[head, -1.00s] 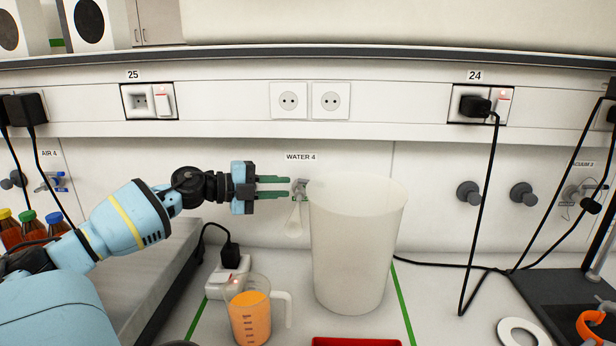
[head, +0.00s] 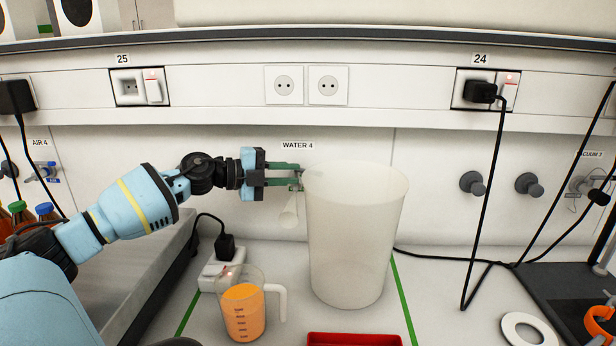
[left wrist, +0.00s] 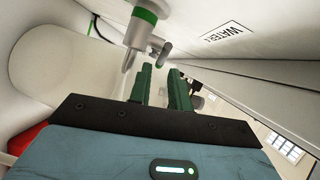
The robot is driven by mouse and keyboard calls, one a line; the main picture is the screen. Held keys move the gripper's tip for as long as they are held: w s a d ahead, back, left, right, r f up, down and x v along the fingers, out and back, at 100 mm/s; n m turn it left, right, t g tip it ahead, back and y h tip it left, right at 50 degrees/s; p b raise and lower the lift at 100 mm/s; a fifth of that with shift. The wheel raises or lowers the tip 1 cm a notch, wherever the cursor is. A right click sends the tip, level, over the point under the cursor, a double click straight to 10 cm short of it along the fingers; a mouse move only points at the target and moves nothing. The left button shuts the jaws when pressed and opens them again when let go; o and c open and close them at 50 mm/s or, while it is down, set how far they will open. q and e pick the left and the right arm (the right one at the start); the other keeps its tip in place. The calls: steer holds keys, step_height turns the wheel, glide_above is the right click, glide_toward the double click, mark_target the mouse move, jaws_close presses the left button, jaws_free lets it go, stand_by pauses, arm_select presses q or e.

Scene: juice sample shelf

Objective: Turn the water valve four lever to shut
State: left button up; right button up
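The water valve four (left wrist: 146,22) has a green ring and a downward spout (head: 289,213); it sits on the back panel under the "WATER 4" label (head: 297,145). In the head view the valve body is mostly hidden by my left gripper (head: 301,176). That gripper reaches in from the left with its two green fingers apart and their tips at the valve. In the left wrist view the grey lever (left wrist: 164,53) shows just beyond the gap between the open fingers (left wrist: 160,82). I cannot tell whether a finger touches it. My right gripper is out of view.
A tall white container (head: 352,245) stands just right of the spout, close to the fingertips. A jug of orange juice (head: 243,314) and a white power block (head: 222,272) stand below the arm. A red tray (head: 354,339) lies at the front. A black cable (head: 490,190) hangs at right.

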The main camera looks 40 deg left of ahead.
arm_select(q)
steer(key=shift+x, duration=2.3)
steer(key=shift+r, duration=0.1)
jaws_close()
